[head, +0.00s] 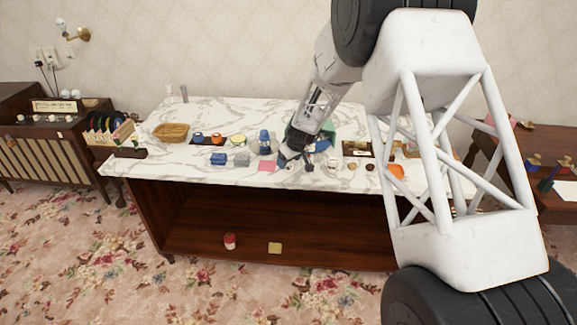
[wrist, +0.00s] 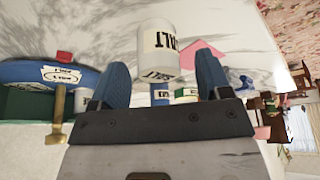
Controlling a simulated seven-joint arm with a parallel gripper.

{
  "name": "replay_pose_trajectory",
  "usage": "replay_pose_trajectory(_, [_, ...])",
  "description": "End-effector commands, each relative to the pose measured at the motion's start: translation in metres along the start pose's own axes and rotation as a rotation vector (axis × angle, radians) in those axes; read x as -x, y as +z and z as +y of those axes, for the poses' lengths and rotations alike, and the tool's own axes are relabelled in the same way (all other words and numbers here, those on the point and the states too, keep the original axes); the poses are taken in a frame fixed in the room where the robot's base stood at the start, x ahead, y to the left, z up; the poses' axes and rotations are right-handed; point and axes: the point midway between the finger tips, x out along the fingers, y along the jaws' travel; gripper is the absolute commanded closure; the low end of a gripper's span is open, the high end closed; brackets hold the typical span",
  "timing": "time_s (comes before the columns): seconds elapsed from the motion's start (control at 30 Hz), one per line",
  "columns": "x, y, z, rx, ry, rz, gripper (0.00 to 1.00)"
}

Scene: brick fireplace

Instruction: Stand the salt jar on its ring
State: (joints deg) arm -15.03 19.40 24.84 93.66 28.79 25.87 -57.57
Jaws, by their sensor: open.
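The salt jar (wrist: 157,55) is a white cylinder with black SALT lettering on its side and near its end, seen in the wrist view. It sits between the two blue fingers of my gripper (wrist: 162,72). The fingers are open, with a visible gap at least on the right side; I cannot tell whether the left finger touches it. In the head view my gripper (head: 293,152) is low over the middle of the marble counter (head: 205,111), and I cannot make out the salt jar there. I cannot pick out its ring in either view.
A wicker basket (head: 171,132) is farther left.

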Motion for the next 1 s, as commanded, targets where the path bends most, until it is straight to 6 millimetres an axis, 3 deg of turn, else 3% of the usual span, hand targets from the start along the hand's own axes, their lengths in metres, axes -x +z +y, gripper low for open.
replay_pose_trajectory(0.3, [-0.025,0.001,0.001,-0.001,0.0,0.0,0.29])
replay_pose_trajectory(0.9, [-0.025,0.0,0.001,0.0,0.0,0.0,0.29])
replay_pose_trajectory(1.0, [-0.025,0.0,0.001,0.0,0.0,0.0,0.44])
